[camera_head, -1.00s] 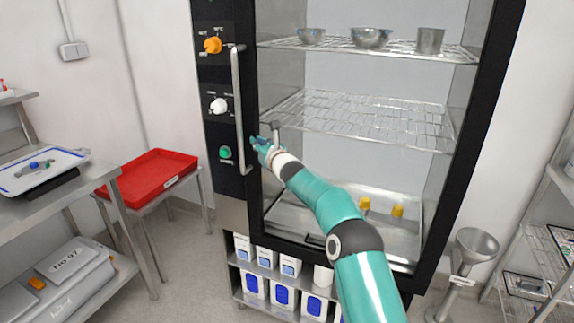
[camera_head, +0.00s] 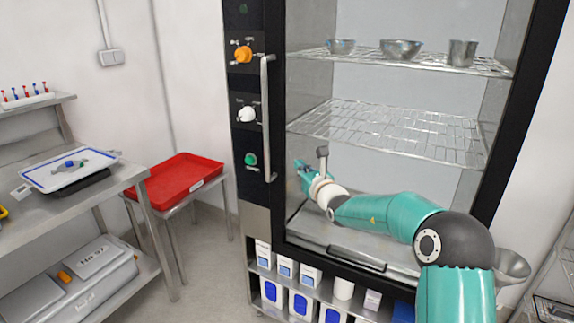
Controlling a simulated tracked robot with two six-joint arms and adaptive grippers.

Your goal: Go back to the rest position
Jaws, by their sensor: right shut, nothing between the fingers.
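My right gripper (camera_head: 299,166) is in front of the washer's glass, a little right of the long vertical handle (camera_head: 267,118) and near the green button (camera_head: 250,159). It is shut and empty, apart from the handle as far as I can tell. My right arm reaches in from the lower right and hides part of the washer's lower chamber. The washer (camera_head: 246,185) is tall with a black frame. My left gripper is not in view.
Metal bowls (camera_head: 400,49) and a cup (camera_head: 462,53) stand on the upper wire rack. A red tray (camera_head: 178,178) is on a stand at left, beside a steel table with a white tray (camera_head: 68,170). Boxes (camera_head: 285,266) fill the shelf below. A metal funnel (camera_head: 512,265) stands at right.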

